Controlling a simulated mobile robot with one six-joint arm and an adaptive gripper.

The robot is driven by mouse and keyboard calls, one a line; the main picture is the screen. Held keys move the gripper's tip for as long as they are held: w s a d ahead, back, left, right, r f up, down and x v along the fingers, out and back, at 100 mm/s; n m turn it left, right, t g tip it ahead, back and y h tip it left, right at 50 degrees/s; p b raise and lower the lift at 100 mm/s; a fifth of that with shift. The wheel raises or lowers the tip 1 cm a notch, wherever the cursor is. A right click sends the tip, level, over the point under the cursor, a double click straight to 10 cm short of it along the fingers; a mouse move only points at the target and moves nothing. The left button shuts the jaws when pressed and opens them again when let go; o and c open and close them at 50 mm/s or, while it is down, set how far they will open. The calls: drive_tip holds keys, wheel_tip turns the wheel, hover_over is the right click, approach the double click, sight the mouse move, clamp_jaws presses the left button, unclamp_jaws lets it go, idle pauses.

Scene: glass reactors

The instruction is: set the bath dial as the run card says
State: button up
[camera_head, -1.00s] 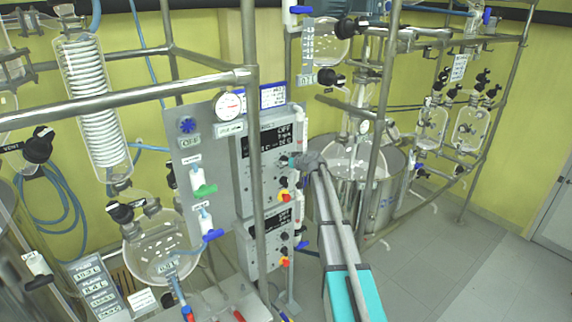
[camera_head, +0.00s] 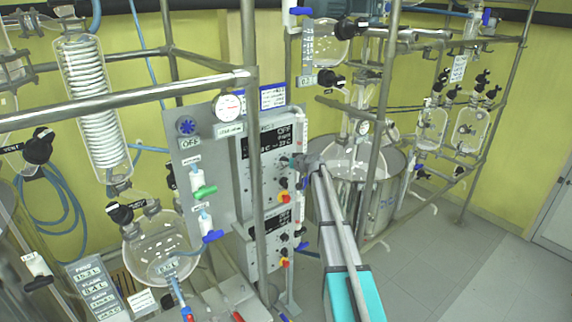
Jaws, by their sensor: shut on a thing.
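The upper control box (camera_head: 270,182) is a grey panel with a black display (camera_head: 258,148). The display reads OFF at the top; its lower temperature digits are too small to read surely. My gripper (camera_head: 292,162) comes in from the right and is shut on a small dial (camera_head: 284,161) on this panel, just below the display. The jaws hide part of the dial, so its pointer cannot be seen. A blue-framed card (camera_head: 272,97) hangs above the box, perhaps the run card; its text is too small to read.
A steel upright (camera_head: 255,200) crosses in front of the boxes. A steel vessel (camera_head: 350,195) stands behind my arm. Glassware fills the left.

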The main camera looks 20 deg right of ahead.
drive_tip(key=m+y, duration=0.1)
drive_tip(key=m, duration=0.1)
drive_tip(key=shift+f+m+y+b, duration=0.1)
drive_tip(key=shift+m+y+b, duration=0.2)
drive_tip(key=shift+b, duration=0.1)
drive_tip(key=m+y+b, duration=0.1)
drive_tip(key=m, duration=0.1)
drive_tip(key=shift+m+g+y, duration=0.3)
drive_tip(key=m+y+b, duration=0.1)
drive_tip(key=m+b, duration=0.1)
drive_tip(key=m, duration=0.1)
drive_tip(key=shift+f+y+b, duration=0.1)
drive_tip(key=shift+y+b, duration=0.25)
drive_tip(key=shift+y, duration=0.05)
drive_tip(key=shift+m+t+y+b, duration=0.5)
drive_tip(key=shift+m+y+b, duration=0.15)
drive_tip(key=shift+m, duration=0.75)
drive_tip(key=shift+r, duration=0.2)
drive_tip(key=o, duration=1.2)
drive_tip(key=shift+c, duration=0.2)
